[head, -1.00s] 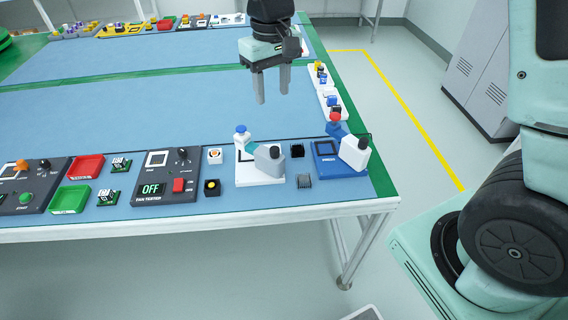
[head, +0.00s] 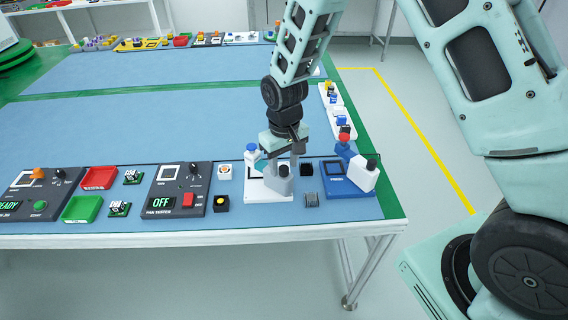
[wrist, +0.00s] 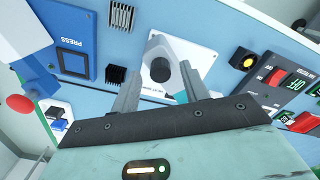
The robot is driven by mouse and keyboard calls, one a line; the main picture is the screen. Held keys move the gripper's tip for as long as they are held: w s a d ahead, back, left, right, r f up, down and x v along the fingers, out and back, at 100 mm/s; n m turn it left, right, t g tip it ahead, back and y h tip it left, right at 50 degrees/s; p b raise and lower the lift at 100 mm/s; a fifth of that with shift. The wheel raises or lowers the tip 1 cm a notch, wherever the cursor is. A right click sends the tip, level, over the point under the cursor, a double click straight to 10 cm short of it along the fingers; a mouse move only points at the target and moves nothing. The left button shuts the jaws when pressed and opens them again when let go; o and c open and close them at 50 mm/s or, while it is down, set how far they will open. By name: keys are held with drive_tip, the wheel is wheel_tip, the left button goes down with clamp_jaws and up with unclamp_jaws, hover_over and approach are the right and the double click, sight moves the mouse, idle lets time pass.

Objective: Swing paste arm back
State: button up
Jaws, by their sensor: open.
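The paste station is a white plate (head: 268,196) near the front edge of the table. Its paste arm (head: 279,186) has a grey-white head at the front right of the plate, and a blue-capped white post (head: 251,154) stands at the back left. My gripper (head: 282,162) points down just above and behind the head, partly hiding the arm. In the wrist view my gripper (wrist: 162,84) is open, its fingers on either side of the black-capped head (wrist: 161,70). I cannot tell whether the fingers touch it.
The blue press (head: 345,190), with a red knob and a white block, stands close on the right. A black heatsink (head: 307,169) and a grey one (head: 311,200) lie between. The fan tester (head: 178,190) is left. The blue mat behind is clear.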

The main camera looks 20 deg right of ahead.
drive_tip(key=shift+f, duration=0.55)
clamp_jaws()
